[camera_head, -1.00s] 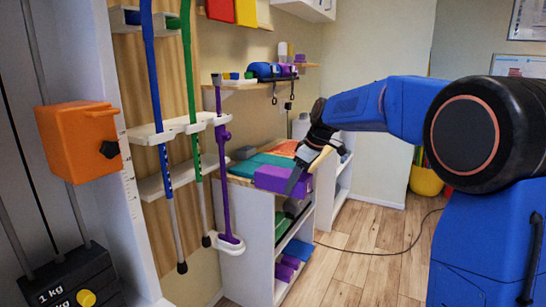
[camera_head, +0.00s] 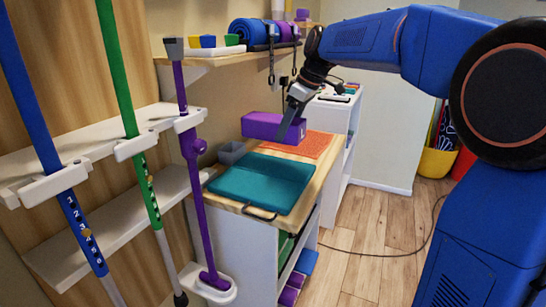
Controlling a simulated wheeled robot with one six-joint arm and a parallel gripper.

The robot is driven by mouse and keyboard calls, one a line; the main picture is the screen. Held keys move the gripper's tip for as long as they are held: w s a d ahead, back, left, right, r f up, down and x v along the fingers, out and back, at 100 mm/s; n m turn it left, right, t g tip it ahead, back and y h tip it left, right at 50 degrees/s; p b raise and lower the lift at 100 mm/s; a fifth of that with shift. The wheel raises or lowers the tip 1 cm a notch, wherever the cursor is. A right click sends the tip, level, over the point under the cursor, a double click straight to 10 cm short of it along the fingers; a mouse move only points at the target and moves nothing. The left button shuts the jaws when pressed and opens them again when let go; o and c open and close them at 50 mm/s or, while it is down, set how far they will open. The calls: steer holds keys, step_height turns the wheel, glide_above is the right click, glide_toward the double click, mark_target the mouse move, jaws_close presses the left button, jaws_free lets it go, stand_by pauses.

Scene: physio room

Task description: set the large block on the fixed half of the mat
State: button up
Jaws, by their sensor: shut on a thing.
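The large purple block (camera_head: 262,127) is level in my gripper (camera_head: 291,119), which is shut on it at its right part. The block is over the back of the orange textured mat area (camera_head: 312,146); I cannot tell whether it touches it. A flat teal panel (camera_head: 262,183) with a raised rim lies in front of the orange area on the same wooden top. I cannot tell which of the two surfaces is the fixed half. The block hides part of the orange area's far left.
The wooden tabletop (camera_head: 310,197) has a dark handle (camera_head: 259,212) at its front edge. A wall shelf (camera_head: 205,59) is behind.

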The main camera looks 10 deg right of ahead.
mark_target(303, 124)
step_height(303, 124, down, 10)
steer(key=shift+r, duration=0.15)
stand_by(0.4)
steer(key=o, duration=1.2)
steer(key=shift+c, duration=0.2)
steer(key=v, duration=1.2)
steer(key=shift+a, duration=0.1)
steer(key=s+d+f+m+h, duration=0.1)
steer(key=s+f+m, duration=0.2)
steer(key=s+f, duration=0.3)
steer(key=s+d+f+m+t+h, duration=0.1)
steer(key=s+f+m, duration=0.3)
steer(key=s, duration=1.2)
steer(key=s+d+f+m+t+h, duration=0.1)
steer(key=s+d+f+m, duration=0.2)
steer(key=s+f, duration=0.7)
steer(key=shift+s+d+m+h, duration=0.25)
steer(key=shift+s+m+h, duration=0.15)
steer(key=shift+s, duration=0.65)
